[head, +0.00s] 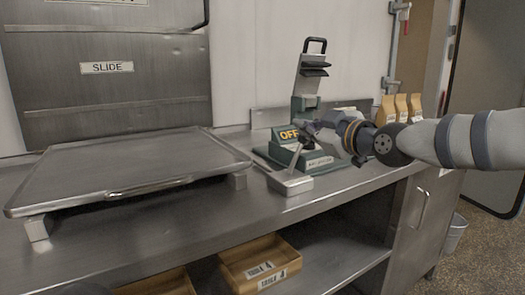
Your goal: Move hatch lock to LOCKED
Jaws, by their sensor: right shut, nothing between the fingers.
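A grey metal hatch (110,90) with a "SLIDE" label (107,68) covers the wall at the left, its top cut off by the frame. A dark curved bar (206,14) shows at its upper right edge. I cannot make out a lock marked LOCKED on it. My right gripper (308,127) comes in from the right. My left gripper is not in view.
A raised steel tray (130,168) with a front handle stands on the steel counter (215,212) below the hatch. Brown bags (401,108) stand at the back right. Labelled wooden crates (262,262) sit on the shelf below. The counter's front strip is clear.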

